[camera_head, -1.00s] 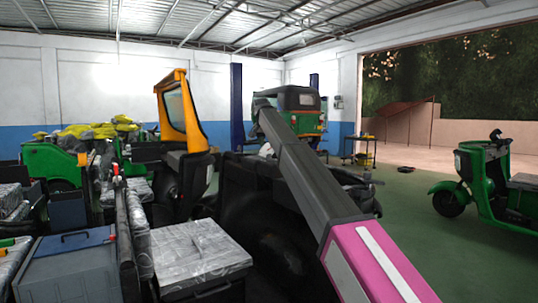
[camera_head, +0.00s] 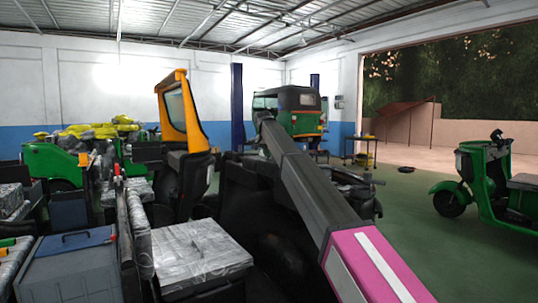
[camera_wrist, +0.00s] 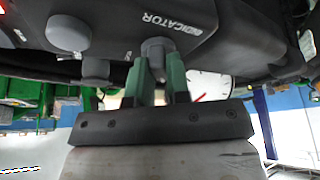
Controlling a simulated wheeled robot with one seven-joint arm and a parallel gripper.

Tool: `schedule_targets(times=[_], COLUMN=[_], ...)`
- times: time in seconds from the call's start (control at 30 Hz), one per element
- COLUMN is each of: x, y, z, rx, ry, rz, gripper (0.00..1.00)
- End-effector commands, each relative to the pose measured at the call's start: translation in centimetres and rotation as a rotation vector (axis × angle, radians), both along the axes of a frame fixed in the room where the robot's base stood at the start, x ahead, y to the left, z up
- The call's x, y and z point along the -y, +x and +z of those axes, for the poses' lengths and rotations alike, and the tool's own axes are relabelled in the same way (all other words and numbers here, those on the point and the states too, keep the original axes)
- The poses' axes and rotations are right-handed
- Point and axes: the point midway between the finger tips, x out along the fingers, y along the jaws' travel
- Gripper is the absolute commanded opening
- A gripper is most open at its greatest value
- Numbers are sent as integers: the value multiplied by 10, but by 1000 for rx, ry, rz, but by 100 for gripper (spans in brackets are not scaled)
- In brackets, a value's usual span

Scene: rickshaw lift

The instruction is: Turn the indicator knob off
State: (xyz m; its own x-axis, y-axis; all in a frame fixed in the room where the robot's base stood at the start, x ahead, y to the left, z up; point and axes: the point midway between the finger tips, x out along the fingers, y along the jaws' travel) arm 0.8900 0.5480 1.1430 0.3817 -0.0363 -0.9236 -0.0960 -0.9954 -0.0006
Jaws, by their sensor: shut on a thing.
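In the wrist view, the indicator knob (camera_wrist: 157,45) is a grey knob on a dark panel, beside the upside-down white lettering "INDICATOR" (camera_wrist: 166,22). My gripper (camera_wrist: 159,66) has its two green fingers on either side of this knob and is shut on it. The fingers hide part of the knob, and I cannot tell which setting it points to. In the head view, the gripper and the knob are hidden beyond my arm and the dark vehicle body.
Another round grey knob (camera_wrist: 68,33) and a smaller one (camera_wrist: 96,68) sit left of my fingers. A white dial with a red needle (camera_wrist: 209,84) is close on the right.

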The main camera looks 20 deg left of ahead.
Motion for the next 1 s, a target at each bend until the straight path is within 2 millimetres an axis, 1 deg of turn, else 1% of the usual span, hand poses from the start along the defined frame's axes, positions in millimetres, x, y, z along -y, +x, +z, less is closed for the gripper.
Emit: schedule_targets(times=[0.27,0.8,1.0], x=[0,-2,-2], y=[1,2,2], z=[-2,-3,-3], rx=[-1,-1,-2], ry=[-2,-2,-2], rz=[-59,-433,-538], gripper=[0,0,0])
